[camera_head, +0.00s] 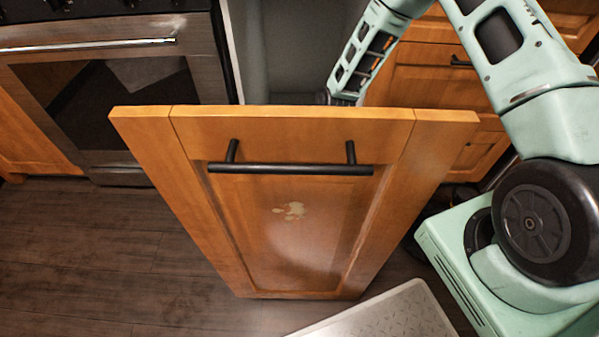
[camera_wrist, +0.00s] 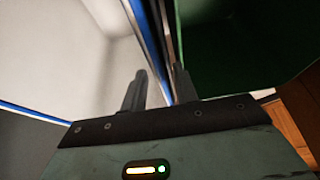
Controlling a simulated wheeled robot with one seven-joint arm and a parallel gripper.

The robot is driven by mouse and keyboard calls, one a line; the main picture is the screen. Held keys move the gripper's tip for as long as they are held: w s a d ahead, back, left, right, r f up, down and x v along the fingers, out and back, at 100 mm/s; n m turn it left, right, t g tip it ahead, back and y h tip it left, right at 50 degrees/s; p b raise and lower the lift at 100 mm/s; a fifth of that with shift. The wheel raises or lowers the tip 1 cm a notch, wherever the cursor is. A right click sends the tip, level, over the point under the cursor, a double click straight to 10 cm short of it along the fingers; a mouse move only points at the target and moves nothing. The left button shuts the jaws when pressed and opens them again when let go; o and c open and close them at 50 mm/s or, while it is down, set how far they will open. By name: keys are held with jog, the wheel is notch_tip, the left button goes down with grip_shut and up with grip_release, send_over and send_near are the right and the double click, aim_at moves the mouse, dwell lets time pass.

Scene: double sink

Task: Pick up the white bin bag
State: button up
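A white bin bag (camera_wrist: 65,50) appears in the wrist view as a pale, smooth lining at the left, inside a blue-edged rim (camera_wrist: 35,112). The head view does not show the bag; the tall wooden pull-out front (camera_head: 290,220) stands before that spot. In the wrist view my gripper (camera_wrist: 160,70) has its two dark fingers apart, one on each side of a narrow blue-and-grey edge. The left finger is over the pale side, the right over the dark green side. I see no clear contact with the bag. In the head view my gripper is hidden behind the front.
A dark green bin interior (camera_wrist: 225,40) lies right of the edge. The pull-out front has a black bar handle (camera_head: 290,169). A steel oven (camera_head: 110,80) stands at the left, wooden cabinets (camera_head: 430,75) at the back right. The dark floor (camera_head: 90,250) at the left is clear.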

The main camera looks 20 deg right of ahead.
jog(key=shift+f, duration=0.1)
dwell(0.3)
grip_shut()
dwell(1.2)
jog(key=o, duration=1.1)
grip_release()
